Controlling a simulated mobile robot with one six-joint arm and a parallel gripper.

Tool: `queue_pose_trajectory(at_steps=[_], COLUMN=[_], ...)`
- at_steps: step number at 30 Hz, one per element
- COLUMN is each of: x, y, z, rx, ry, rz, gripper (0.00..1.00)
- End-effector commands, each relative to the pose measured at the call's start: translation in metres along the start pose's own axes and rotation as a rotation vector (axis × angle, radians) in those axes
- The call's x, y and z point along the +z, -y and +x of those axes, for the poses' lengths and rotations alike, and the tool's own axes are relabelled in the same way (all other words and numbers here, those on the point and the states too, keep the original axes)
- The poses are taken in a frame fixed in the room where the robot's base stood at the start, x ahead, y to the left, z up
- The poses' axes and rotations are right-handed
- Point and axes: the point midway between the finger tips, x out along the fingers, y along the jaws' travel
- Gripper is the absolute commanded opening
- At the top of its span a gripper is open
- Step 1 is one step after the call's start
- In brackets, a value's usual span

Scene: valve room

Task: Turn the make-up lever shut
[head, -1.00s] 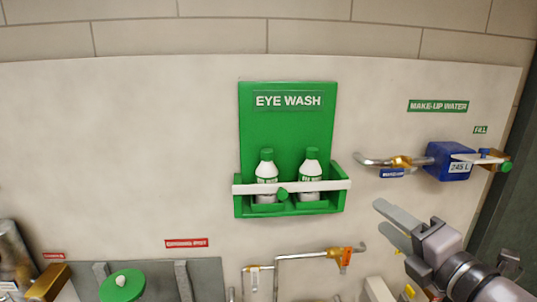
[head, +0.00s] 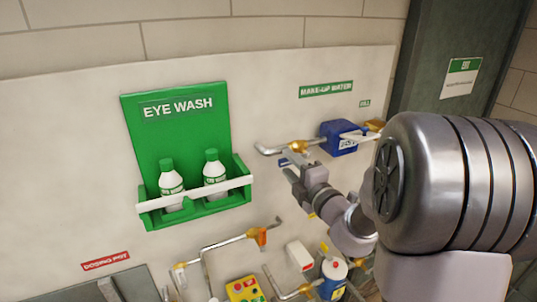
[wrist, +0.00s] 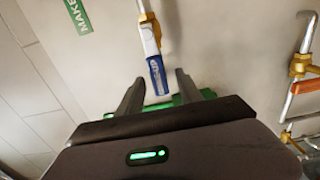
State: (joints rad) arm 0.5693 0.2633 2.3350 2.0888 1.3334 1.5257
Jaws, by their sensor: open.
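The make-up lever (wrist: 157,75) shows in the wrist view as a pale bar with a blue lettered grip. It runs down the picture from a brass valve (wrist: 149,20), in line with the pipe. In the head view the brass valve (head: 298,147) sits on a silver pipe under the green MAKE-UP WATER sign (head: 326,89). My gripper (head: 292,172) is open in front of the wall, just below the valve, and partly hides the blue grip. In the wrist view the grip appears between my two fingertips; I cannot tell whether they touch it.
A blue meter (head: 340,137) is on the same pipe, right of the valve. The green eye wash station (head: 135,125) with two bottles stands out from the wall to the left. Below are an orange-handled valve (head: 258,236), a yellow box (head: 244,291) and a white-and-blue bottle (head: 333,279).

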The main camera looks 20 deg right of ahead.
Motion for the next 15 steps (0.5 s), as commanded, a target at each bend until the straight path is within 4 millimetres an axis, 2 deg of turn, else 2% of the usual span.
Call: queue_pose_trajectory(at_steps=[4,13,14,15], x=[0.000,0.000,0.000,0.000], y=[-0.001,-0.001,-0.001,-0.001], z=[0.017,0.021,0.021,0.021], rx=[0.001,0.001,0.001,0.001], ry=[0.000,0.000,0.000,0.000], rz=[0.000,0.000,0.000,0.000], gripper=[0.43,0.43,0.41,0.33])
